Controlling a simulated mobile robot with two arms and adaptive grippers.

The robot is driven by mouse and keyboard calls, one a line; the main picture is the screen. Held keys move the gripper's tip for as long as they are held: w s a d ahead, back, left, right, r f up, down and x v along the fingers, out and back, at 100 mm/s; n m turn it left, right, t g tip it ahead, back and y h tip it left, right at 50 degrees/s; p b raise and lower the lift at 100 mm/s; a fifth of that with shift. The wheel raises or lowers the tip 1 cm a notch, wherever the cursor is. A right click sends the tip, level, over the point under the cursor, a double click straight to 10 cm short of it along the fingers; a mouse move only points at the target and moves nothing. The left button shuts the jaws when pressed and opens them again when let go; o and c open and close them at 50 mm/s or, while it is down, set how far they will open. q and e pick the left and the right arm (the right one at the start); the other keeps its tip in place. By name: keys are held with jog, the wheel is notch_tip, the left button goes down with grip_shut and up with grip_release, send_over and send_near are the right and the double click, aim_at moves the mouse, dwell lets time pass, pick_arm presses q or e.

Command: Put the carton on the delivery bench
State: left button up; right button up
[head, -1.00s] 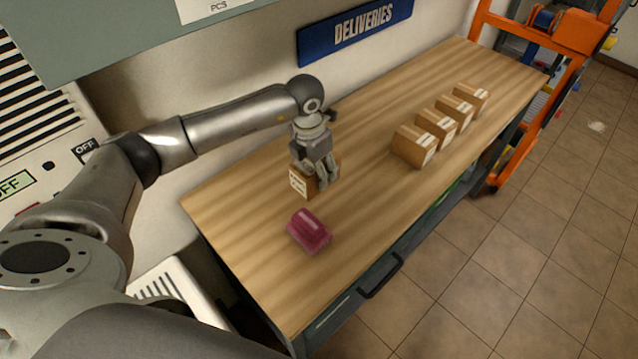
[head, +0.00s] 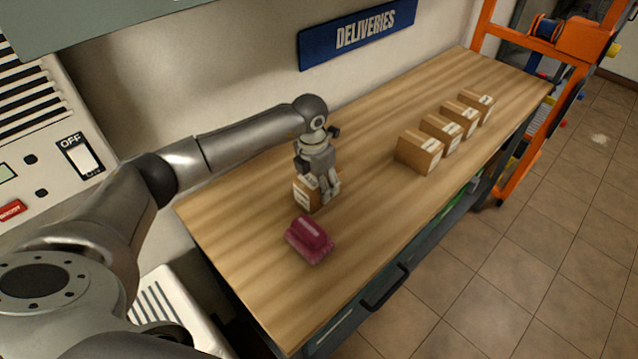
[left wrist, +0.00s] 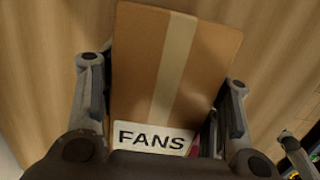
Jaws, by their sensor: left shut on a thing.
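The carton (head: 306,193) is a small brown box with a white label, at the wall-side left part of the wooden delivery bench (head: 250,230). My left gripper (head: 319,190) comes down from above and is shut on the carton. In the left wrist view the carton (left wrist: 172,65) fills the space between the two fingers, with a tape strip and a label reading FANS. The carton is at or just above the bench top; I cannot tell whether it touches. The fingers hide part of it in the head view. My right gripper is not in view.
A dark pink object (head: 309,240) lies just in front of the carton. Several brown boxes (head: 420,150) stand in a row farther right. A blue DELIVERIES sign (head: 358,36) hangs on the wall. An orange frame (head: 528,130) stands beyond the far end. The bench middle is clear.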

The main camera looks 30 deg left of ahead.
pick_arm(q)
jog(key=o, duration=1.2)
jog(key=shift+f, duration=0.1)
jog(key=shift+o, duration=0.2)
jog(key=shift+r, duration=0.3)
jog(key=r+b, duration=0.1)
jog(key=r, duration=0.6)
jog(key=s+r+b, duration=0.1)
jog(key=r, duration=0.2)
jog(key=shift+s+a+r+b, duration=0.1)
jog(key=shift+a+r+b, duration=0.1)
jog(key=shift+r+b, duration=0.15)
jog(key=shift+s+r, duration=0.1)
jog(key=shift+r, duration=0.35)
